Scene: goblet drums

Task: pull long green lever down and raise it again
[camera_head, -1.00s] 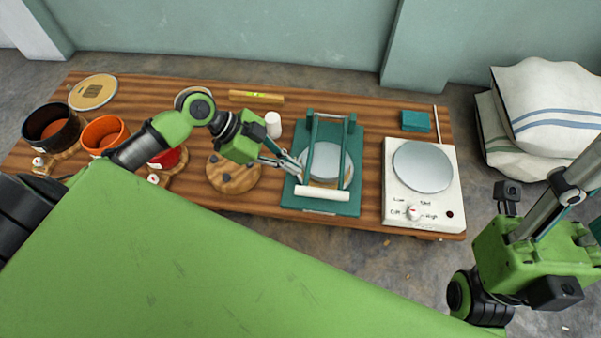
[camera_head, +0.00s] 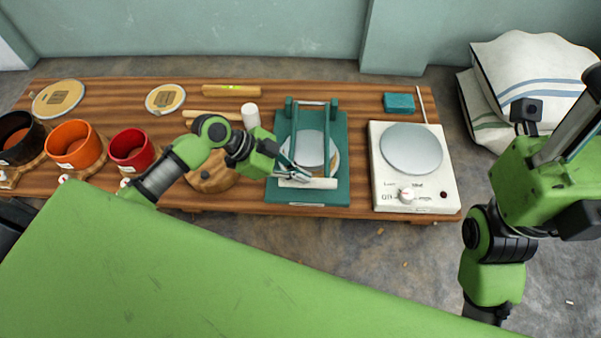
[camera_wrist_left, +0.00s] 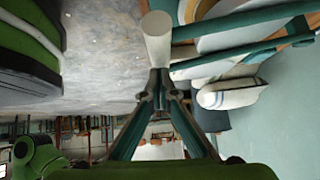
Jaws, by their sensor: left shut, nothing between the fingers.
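The long green lever (camera_head: 328,150) is a pair of green bars hinged at posts on the back of a green press board (camera_head: 341,185). A white handle bar (camera_head: 325,184) joins their front ends, above the front part of a round grey plate (camera_head: 310,143). The bars look nearly level in the left wrist view, where the handle's end (camera_wrist_left: 157,38) faces me. My left gripper (camera_head: 298,175) is shut and empty, its tips close to the handle's left part; contact is unclear. My right gripper (camera_head: 575,115) is at the right edge, its tips unclear.
A white scale-like device with a knob (camera_head: 387,190) stands right of the press. A wooden disc (camera_head: 212,178) and a white cylinder (camera_head: 250,115) are at its left. Red (camera_head: 132,150) and orange (camera_head: 75,145) drum shells stand further left. Sacks (camera_head: 540,75) lie beyond the table's right end.

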